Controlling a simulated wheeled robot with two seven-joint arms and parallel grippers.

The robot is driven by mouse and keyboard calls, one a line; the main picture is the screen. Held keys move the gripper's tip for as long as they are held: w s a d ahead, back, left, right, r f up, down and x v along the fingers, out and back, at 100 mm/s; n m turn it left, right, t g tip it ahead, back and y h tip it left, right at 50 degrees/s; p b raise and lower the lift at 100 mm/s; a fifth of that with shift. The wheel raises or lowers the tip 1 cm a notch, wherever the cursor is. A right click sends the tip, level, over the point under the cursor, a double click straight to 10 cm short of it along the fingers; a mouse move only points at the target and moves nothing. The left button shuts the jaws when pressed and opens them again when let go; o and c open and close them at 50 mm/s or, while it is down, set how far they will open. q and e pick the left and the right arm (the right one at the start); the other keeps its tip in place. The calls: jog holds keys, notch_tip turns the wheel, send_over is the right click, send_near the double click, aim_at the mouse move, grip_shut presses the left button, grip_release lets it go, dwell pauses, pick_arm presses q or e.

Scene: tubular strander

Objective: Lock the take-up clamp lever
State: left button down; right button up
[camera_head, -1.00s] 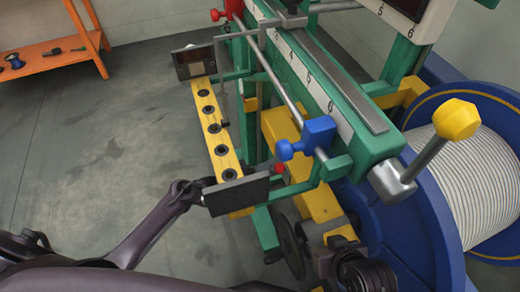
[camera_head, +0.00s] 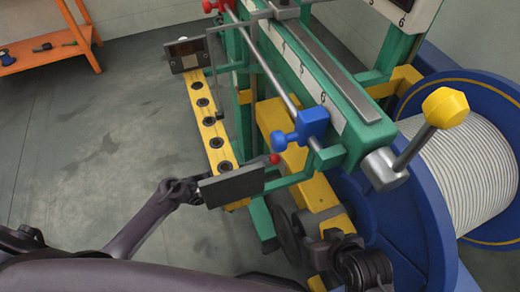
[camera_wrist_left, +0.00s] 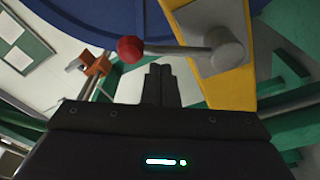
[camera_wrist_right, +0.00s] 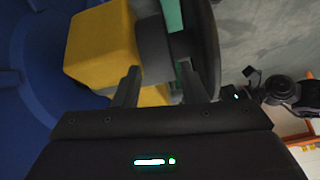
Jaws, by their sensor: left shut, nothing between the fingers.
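In the left wrist view, a grey lever (camera_wrist_left: 172,50) with a red ball knob (camera_wrist_left: 130,49) sticks out from a grey hub (camera_wrist_left: 225,48) on a yellow beam (camera_wrist_left: 242,92). I take it for the clamp lever. My left gripper (camera_wrist_left: 160,72) is shut and empty, its fingertips just below the lever in that picture; contact cannot be told. My right gripper (camera_wrist_right: 158,75) is open, with a yellow block (camera_wrist_right: 100,48) beyond its fingers. Neither gripper's fingers can be made out in the head view. Another lever with a yellow knob (camera_head: 446,108) stands at the machine's near end.
A blue reel (camera_head: 405,225) wound with pale cable (camera_head: 475,180) stands right of the green frame (camera_head: 345,95). A blue clamp (camera_head: 312,122) sits on a rod. A dark plate (camera_head: 232,186) ends the yellow rail (camera_head: 212,130). The floor at left is clear before an orange bench (camera_head: 60,45).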

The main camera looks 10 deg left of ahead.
pick_arm(q)
jog(key=shift+p+v, duration=0.3)
jog(key=shift+v, duration=2.4)
pick_arm(e)
jog(key=shift+s+d+g, duration=0.25)
jog(key=shift+d+g, duration=0.05)
jog(key=shift+d, duration=0.3)
jog(key=shift+w, duration=0.1)
pick_arm(q)
jog(key=shift+s, duration=0.1)
